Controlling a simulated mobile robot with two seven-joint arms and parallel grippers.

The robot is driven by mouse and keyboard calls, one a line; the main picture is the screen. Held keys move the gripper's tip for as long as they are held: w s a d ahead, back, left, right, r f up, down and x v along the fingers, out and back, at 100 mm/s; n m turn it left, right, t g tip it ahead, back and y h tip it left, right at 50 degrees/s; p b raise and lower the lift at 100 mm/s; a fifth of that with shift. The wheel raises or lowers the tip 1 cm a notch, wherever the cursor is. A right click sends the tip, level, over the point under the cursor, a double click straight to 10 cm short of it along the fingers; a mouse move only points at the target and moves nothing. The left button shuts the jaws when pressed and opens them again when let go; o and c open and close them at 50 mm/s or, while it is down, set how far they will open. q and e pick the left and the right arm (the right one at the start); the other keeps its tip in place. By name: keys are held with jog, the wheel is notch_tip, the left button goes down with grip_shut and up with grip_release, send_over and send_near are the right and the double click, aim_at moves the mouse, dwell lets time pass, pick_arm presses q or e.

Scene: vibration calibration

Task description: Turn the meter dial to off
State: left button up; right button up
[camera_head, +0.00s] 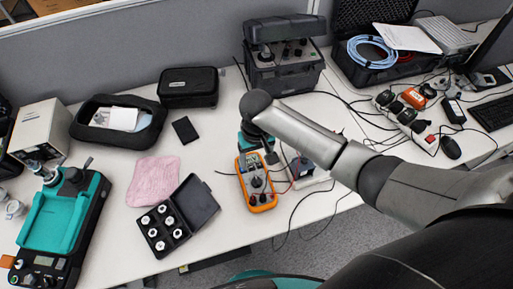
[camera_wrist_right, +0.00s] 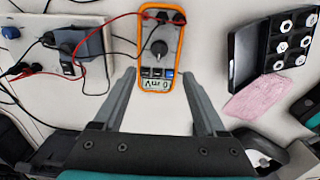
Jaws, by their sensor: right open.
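The orange meter (camera_head: 243,183) lies face up on the white table in the head view, its display toward the back. Its dark round dial (camera_head: 257,182) is in the middle of its face. In the right wrist view the meter (camera_wrist_right: 142,45) is ahead, with the dial (camera_wrist_right: 159,48) pointing up the picture and the lit display (camera_wrist_right: 155,84) nearest me. My right gripper (camera_wrist_right: 159,74) is open and empty, its fingers spread on either side of the meter's display end. The dial lies beyond the fingertips. No contact shows. My left gripper is not in view.
Red and black leads run from the meter to a dark box (camera_wrist_right: 78,46). An open black case of weights (camera_head: 168,228) and a pink cloth (camera_head: 153,180) lie to the left in the head view. A large black instrument case (camera_head: 284,76) stands behind.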

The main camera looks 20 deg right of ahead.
aim_at(257, 179)
jog(key=shift+r, duration=1.7)
notch_tip(257, 179, down, 16)
jog(key=n+b, duration=0.7)
jog(key=n, duration=0.2)
jog(key=n+b, duration=0.7)
jog(key=n, duration=0.2)
jog(key=shift+d+r, duration=0.15)
jog(key=shift+r, duration=0.05)
grip_shut()
